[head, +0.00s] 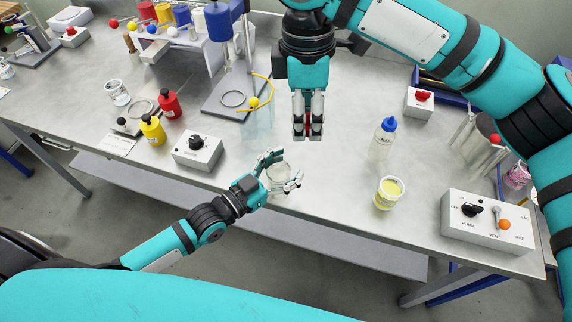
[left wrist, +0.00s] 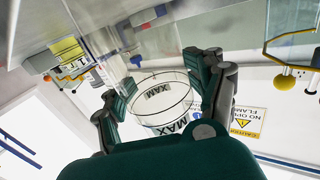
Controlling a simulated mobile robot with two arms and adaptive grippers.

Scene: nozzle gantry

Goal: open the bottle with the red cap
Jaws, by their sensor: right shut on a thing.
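My right gripper (head: 308,132) points straight down over the middle of the bench. It is shut on the red cap (head: 308,118), of which only a narrow red strip shows between the fingers. No bottle shows below it. My left gripper (head: 286,170) is at the bench's front edge with its fingers spread around a clear, open-topped glass container (head: 279,174). In the left wrist view this container (left wrist: 162,100) bears the word MAX and sits between the two fingers (left wrist: 160,95). Whether the fingers touch it is hard to tell.
A blue-capped bottle (head: 384,140) and a cup of yellow liquid (head: 389,193) stand to the right. A control box (head: 487,220) is at the right front, another box (head: 197,149) at left.

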